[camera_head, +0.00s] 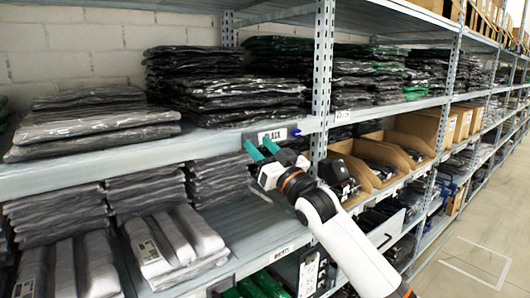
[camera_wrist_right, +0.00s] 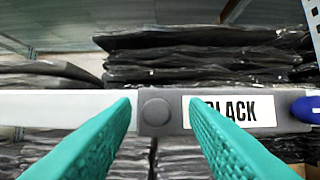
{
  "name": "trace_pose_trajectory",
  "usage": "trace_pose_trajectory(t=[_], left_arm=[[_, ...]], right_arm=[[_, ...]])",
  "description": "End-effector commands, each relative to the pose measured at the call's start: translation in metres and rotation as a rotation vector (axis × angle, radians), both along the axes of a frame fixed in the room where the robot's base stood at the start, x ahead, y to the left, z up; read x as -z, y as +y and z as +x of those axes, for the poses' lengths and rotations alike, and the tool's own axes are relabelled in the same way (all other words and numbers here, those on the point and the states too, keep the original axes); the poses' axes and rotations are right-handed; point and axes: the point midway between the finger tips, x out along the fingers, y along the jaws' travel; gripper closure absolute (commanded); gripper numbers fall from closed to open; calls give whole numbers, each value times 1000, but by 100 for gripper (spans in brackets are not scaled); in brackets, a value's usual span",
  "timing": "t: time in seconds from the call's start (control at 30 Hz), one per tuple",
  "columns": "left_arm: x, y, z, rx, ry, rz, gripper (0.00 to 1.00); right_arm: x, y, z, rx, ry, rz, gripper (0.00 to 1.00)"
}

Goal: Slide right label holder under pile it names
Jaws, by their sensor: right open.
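The label holder (camera_head: 272,136) is a grey strip with a white card reading BLACK and a blue end, on the front edge of the upper shelf. In the right wrist view the holder (camera_wrist_right: 155,112) shows a round dark knob left of its card. The black bagged pile (camera_head: 235,95) lies on the shelf above and behind the holder, extending left past it. My left gripper is not in view.
The shelf edge (camera_head: 120,158) left of the holder is bare. A metal upright (camera_head: 322,75) stands right of the holder. Bagged stacks (camera_head: 165,245) fill the lower shelf, and open cardboard bins (camera_head: 375,155) stand to the right. The aisle floor (camera_head: 480,240) is clear.

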Motion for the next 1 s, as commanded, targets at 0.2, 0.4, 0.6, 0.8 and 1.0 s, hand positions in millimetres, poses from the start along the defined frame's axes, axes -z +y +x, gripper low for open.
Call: trace_pose_trajectory(t=[0.2,0.4,0.6,0.8,1.0], left_arm=[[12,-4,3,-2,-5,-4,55],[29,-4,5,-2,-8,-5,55],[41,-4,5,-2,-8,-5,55],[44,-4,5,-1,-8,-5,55],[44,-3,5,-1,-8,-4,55]], right_arm=[[13,-12,-16,0,1,1,60],[31,-36,-48,1,-1,1,60],[43,-56,-75,1,0,-1,60],[47,-65,-88,2,1,0,60],[47,-66,-89,1,2,0,60]])
